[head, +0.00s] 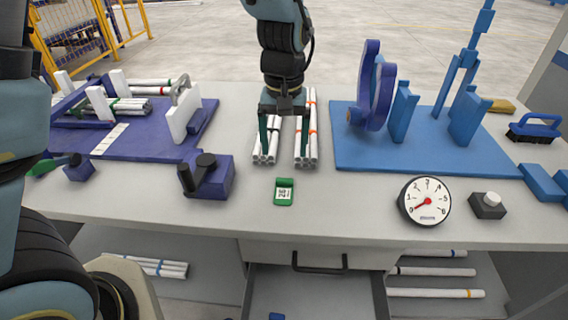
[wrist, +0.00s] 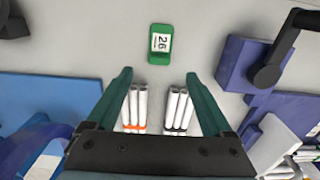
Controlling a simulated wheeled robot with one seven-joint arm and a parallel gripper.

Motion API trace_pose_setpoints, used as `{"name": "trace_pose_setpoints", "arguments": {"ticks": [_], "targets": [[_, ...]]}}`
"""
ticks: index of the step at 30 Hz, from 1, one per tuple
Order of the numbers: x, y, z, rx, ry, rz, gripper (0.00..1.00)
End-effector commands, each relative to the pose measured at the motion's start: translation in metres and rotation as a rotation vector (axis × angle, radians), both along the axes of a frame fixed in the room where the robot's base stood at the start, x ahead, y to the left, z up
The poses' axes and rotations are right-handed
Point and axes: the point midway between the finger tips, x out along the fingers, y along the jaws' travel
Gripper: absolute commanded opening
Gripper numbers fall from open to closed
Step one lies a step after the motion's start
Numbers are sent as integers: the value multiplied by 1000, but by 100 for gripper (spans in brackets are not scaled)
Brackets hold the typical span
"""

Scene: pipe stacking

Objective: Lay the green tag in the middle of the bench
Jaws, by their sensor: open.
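The green tag (head: 284,191) lies flat on the grey bench (head: 330,212), near its front edge and about the middle of its width. It has a white label, which reads 26 in the wrist view (wrist: 161,44). My gripper (head: 284,155) is open above two bundles of white pipes, behind the tag in the head view. In the wrist view its two green fingers (wrist: 160,75) are spread wide with both bundles showing between them. The fingers are apart from the tag, and I cannot tell whether they touch the pipes.
The left pipe bundle (head: 267,148) and the right one with orange bands (head: 306,145) lie side by side. A purple fixture (head: 140,140) stands left, a blue fixture (head: 420,150) right. A gauge (head: 424,201) and a push-button box (head: 487,206) are front right. A drawer (head: 318,300) hangs open below.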

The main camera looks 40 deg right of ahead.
Motion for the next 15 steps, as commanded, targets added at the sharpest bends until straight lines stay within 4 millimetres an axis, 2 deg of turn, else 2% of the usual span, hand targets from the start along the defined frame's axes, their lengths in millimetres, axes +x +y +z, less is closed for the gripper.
{"name": "trace_pose_setpoints", "arguments": {"ticks": [4, 11, 15], "targets": [[0, 0, 12, -1, 0, 0, 85], [0, 0, 15, 0, 0, 0, 85], [12, 10, 17, -3, -1, 24, 85]]}}
